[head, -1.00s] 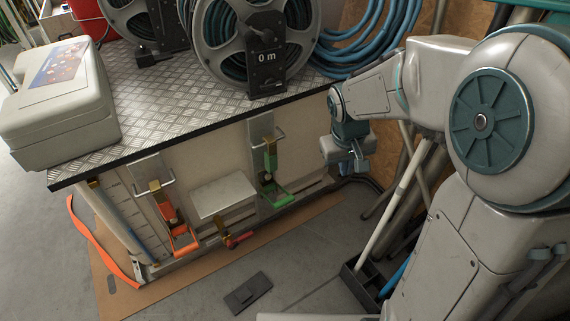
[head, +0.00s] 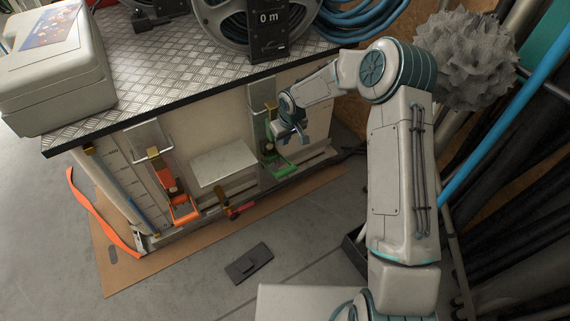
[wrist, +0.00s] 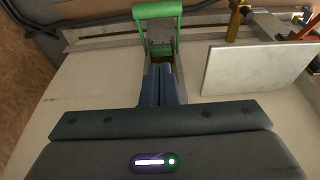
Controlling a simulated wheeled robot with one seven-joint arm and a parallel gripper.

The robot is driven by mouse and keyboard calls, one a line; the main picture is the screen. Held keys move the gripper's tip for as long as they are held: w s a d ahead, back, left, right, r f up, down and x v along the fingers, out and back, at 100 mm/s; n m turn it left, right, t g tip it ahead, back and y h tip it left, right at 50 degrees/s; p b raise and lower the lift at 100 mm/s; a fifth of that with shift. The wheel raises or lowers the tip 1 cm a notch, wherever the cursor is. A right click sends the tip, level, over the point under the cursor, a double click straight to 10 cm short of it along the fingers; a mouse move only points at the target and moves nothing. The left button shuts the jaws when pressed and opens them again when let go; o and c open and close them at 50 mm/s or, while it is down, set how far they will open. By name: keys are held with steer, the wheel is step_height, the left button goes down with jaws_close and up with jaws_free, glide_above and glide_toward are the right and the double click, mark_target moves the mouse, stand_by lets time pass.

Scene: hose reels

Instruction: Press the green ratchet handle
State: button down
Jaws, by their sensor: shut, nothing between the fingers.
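The green ratchet handle (head: 279,163) is on the lower right of the bench front, below a metal plate with a strap. In the wrist view the green handle (wrist: 158,25) is a looped frame at the top, just beyond the fingertips. My gripper (head: 302,137) is beside the upper part of the green ratchet, at its right in the head view. In the wrist view my gripper's fingers (wrist: 163,70) are shut and empty, pointing at the green ratchet. The fingertips overlap the ratchet's lower part in that view, and I cannot tell whether they touch it.
An orange ratchet handle (head: 184,211) is on the bench front to the left, and a red-handled part (head: 238,210) sits low between. A pale panel (head: 223,164) stands out from the front. A hose reel (head: 268,30) is on top. A dark flat piece (head: 249,263) lies on the floor.

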steer(key=b, duration=0.3)
glide_above(285, 169)
steer(key=w+a, duration=0.1)
steer(key=w, duration=0.1)
step_height(285, 169, down, 10)
steer(key=f, duration=0.1)
steer(key=shift+s+d+f+b, duration=0.25)
steer(key=shift+s+f+b, duration=0.2)
steer(key=shift+s+f, duration=0.2)
steer(key=shift+s+d+f, duration=0.2)
steer(key=shift+s+f, duration=0.05)
steer(key=shift+f, duration=0.15)
